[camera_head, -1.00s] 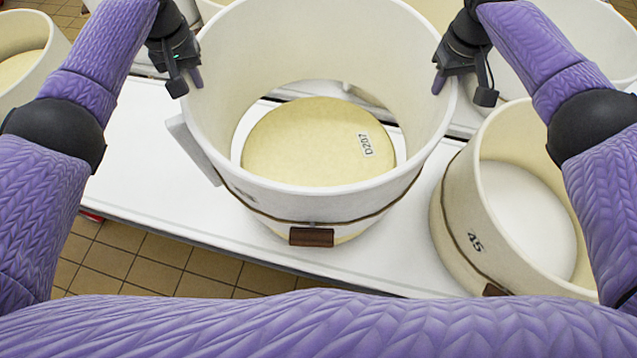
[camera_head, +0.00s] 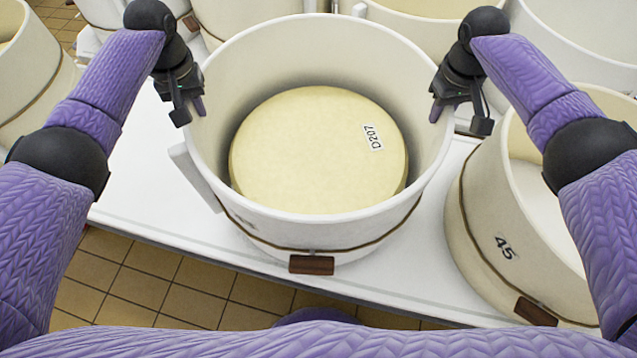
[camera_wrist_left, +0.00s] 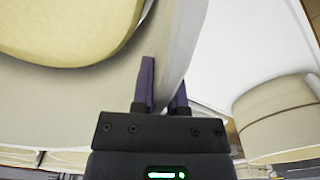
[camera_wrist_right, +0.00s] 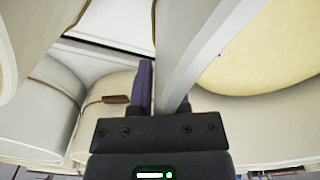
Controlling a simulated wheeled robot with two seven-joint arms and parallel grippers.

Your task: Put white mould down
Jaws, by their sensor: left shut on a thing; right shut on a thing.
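The white mould (camera_head: 310,230) is a large round band, upright in the middle of the head view, with a cord and a brown block on its near side. A yellow cheese wheel (camera_head: 310,150) labelled D207 shows inside it. My left gripper (camera_head: 190,108) is shut on the mould's left rim; the left wrist view shows the wall (camera_wrist_left: 178,50) between its fingers. My right gripper (camera_head: 450,105) is shut on the right rim, and the wall (camera_wrist_right: 190,60) is between its fingers too. The mould's lower edge surrounds the wheel; whether it touches the table cannot be told.
The white table (camera_head: 140,190) has bare room left of the mould. A mould numbered 45 (camera_head: 490,220) stands close on the right. Several other moulds stand behind, and one (camera_head: 30,90) is at the far left. Tiled floor (camera_head: 150,280) lies in front.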

